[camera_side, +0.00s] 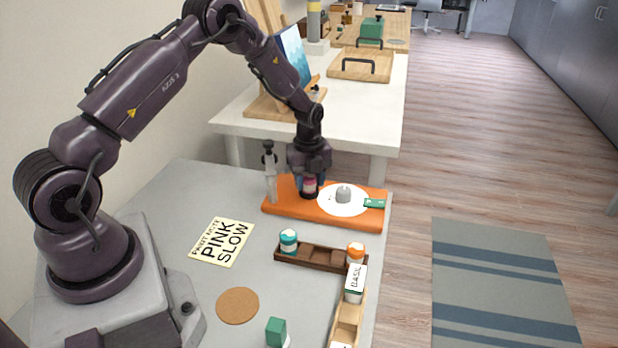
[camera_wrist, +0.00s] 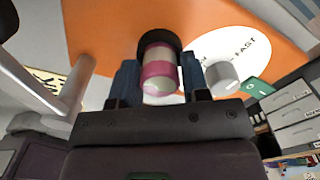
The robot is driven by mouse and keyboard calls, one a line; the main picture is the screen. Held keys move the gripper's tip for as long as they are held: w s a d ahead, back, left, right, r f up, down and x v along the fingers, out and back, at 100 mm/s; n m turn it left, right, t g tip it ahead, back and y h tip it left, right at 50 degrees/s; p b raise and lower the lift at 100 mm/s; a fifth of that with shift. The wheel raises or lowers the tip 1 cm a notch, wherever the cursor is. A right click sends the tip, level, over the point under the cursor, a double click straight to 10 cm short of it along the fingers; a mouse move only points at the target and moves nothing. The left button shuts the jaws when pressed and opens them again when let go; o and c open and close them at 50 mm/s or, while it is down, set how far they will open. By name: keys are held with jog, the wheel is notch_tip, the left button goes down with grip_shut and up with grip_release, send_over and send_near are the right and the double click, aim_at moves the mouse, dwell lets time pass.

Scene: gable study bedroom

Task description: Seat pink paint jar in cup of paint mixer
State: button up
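The pink paint jar (camera_wrist: 159,72), white with pink bands, is between the blue fingers of my gripper (camera_wrist: 160,78); they appear to touch it on both sides. It also shows in the side view (camera_side: 309,186) under my gripper (camera_side: 309,178). The paint mixer (camera_side: 285,210) has an orange base, and a black round cup (camera_wrist: 157,41) meets the jar's far end. The jar looks upright and in line with the cup. How deep it sits is hard to tell.
A white dial (camera_side: 335,208) with a grey knob (camera_side: 343,194) lies right of the cup. A grey post (camera_side: 270,182) stands on its left. A dark rack (camera_side: 320,256) with a teal jar (camera_side: 288,240) and an orange jar (camera_side: 355,252) is in front. A yellow note (camera_side: 221,242) lies flat.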

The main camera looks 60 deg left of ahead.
jog(key=shift+o, duration=1.3)
notch_tip(320, 180, up, 12)
notch_tip(320, 180, up, 8)
jog(key=r+n+t, duration=0.1)
jog(key=n, duration=0.3)
send_over(309, 176)
jog(key=s+d, duration=0.3)
jog(key=d, duration=0.2)
jog(key=s+d+r+n+t, duration=0.2)
jog(key=s+d+r+n, duration=0.4)
jog(key=s+r, duration=0.15)
jog(key=s+d+r+n+t, duration=0.1)
jog(key=s+d+n, duration=0.2)
jog(key=s+n, duration=0.2)
jog(key=s+d+r+n+t, duration=0.1)
jog(key=s+d+n, duration=0.2)
jog(key=s+n, duration=0.2)
jog(key=s, duration=0.3)
jog(key=shift+s+r+t, duration=0.15)
jog(key=shift+s+t, duration=0.15)
jog(key=shift+s, duration=0.1)
